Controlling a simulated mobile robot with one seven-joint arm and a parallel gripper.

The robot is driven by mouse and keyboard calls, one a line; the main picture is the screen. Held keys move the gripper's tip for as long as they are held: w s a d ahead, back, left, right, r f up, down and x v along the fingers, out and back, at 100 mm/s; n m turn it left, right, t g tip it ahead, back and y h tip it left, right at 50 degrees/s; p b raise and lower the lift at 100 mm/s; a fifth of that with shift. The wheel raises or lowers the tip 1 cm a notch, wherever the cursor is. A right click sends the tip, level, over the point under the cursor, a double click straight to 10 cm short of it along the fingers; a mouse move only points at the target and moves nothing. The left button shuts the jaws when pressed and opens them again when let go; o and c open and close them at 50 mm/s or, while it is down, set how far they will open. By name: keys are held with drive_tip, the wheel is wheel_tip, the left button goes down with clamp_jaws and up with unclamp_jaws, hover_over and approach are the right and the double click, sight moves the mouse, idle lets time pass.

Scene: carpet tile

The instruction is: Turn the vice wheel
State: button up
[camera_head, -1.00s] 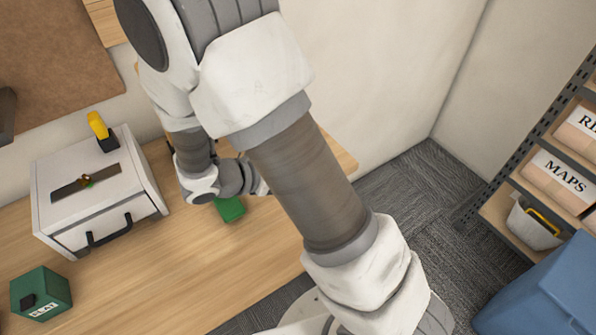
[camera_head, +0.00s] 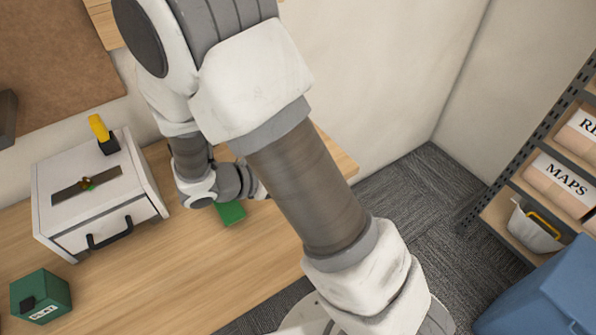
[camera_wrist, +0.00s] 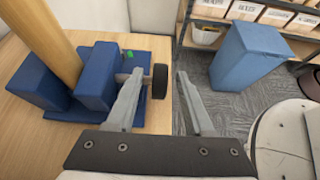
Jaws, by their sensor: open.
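The blue vice (camera_wrist: 95,85) sits on the wooden bench at the left of the wrist view. Its dark, round wheel (camera_wrist: 160,80) is at its right end, on a short light shaft. My gripper (camera_wrist: 161,76) is open, with one finger on the left of the wheel and the other on its right in the picture. The wheel shows between the fingertips; I cannot tell whether a finger touches it. In the head view my arm hides the vice and its wheel, and my fingers are not visible there.
A white box with a yellow lever (camera_head: 98,200), a green box (camera_head: 41,295) and a partly hidden green block (camera_head: 231,212) are on the bench (camera_head: 190,270). A blue bin (camera_wrist: 246,58) and a shelf (camera_head: 500,200) stand right.

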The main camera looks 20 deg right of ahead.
drive_tip(key=p+v, duration=0.1)
drive_tip(key=v, duration=1.6)
drive_tip(key=shift+p, duration=0.4)
drive_tip(key=shift+r, duration=0.1)
